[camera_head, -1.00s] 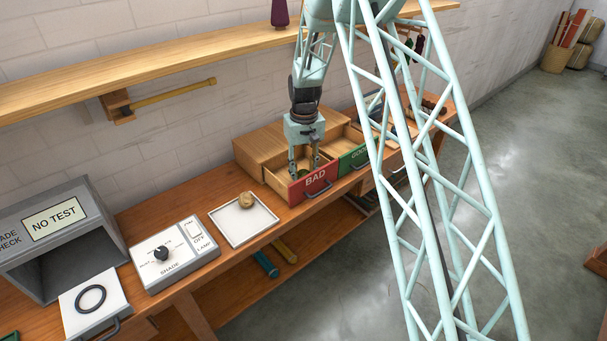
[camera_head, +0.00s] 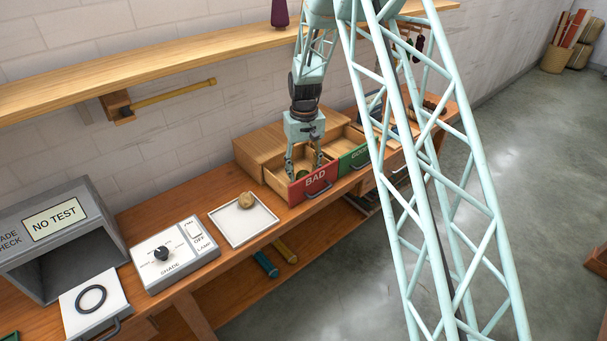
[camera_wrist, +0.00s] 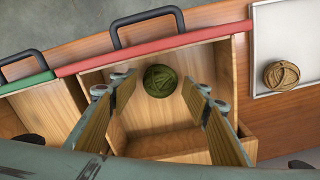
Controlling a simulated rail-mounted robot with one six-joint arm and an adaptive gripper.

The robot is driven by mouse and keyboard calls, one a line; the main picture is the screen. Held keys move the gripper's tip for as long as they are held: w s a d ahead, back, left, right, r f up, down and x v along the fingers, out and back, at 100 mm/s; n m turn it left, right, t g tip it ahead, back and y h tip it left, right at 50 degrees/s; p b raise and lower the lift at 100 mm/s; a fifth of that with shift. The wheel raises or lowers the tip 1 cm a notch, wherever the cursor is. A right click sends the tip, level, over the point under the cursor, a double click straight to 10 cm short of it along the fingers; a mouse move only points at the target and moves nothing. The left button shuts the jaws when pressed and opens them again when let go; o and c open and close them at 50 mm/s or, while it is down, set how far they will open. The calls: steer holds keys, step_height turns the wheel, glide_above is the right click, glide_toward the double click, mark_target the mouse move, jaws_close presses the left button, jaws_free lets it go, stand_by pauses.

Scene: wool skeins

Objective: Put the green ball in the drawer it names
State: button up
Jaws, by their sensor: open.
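The green ball (camera_wrist: 160,81) lies on the floor of the open drawer with the red front marked BAD (camera_head: 314,184). My gripper (camera_head: 304,173) reaches down into this drawer with its fingers spread apart. In the wrist view my gripper (camera_wrist: 160,92) is open, with one finger on each side of the ball and visible gaps to it. The ball is mostly hidden by the fingers in the head view. The drawer with the green front marked GOOD (camera_head: 357,157) stands open to the right of the BAD drawer.
A white tray (camera_head: 240,233) holding a tan ball (camera_head: 246,200) sits left of the drawers. Further left are the shade lamp box (camera_head: 178,262) and a grey booth reading NO TEST (camera_head: 54,220). A wooden shelf (camera_head: 170,72) runs above the bench.

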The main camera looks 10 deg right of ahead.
mark_target(304, 172)
step_height(304, 172, up, 11)
steer(key=p, duration=0.1)
stand_by(0.5)
stand_by(0.7)
